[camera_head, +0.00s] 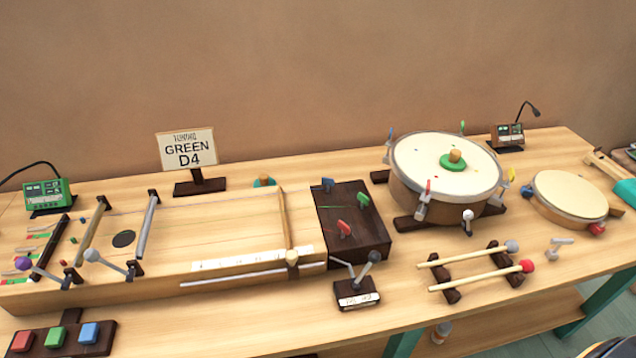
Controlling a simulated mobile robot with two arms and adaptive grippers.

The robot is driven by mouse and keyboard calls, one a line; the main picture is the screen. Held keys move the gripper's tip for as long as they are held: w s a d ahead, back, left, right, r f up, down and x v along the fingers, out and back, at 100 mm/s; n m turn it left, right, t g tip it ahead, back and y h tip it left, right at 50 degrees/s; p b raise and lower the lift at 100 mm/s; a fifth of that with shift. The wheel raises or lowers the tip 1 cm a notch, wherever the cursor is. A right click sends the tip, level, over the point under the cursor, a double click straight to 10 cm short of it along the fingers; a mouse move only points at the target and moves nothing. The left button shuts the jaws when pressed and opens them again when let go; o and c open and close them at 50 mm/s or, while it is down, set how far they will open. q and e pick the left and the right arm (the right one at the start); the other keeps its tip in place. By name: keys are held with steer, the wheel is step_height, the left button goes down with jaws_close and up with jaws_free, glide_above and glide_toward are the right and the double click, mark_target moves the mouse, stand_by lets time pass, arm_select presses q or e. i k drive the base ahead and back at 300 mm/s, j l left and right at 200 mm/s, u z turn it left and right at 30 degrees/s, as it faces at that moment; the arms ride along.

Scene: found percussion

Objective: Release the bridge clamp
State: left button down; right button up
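A long wooden stringed box (230,225) lies across the left half of the bench. Neither of my grippers is in view.
A "GREEN D4" sign (188,148) stands behind the box. A dark block with coloured pegs (350,240), a drum (445,165), mallets on a rack (475,273) and a small drum (570,193) fill the right. Coloured buttons (55,338) sit front left.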

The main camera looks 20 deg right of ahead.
mark_target(375, 256)
steer(key=z, duration=1.05)
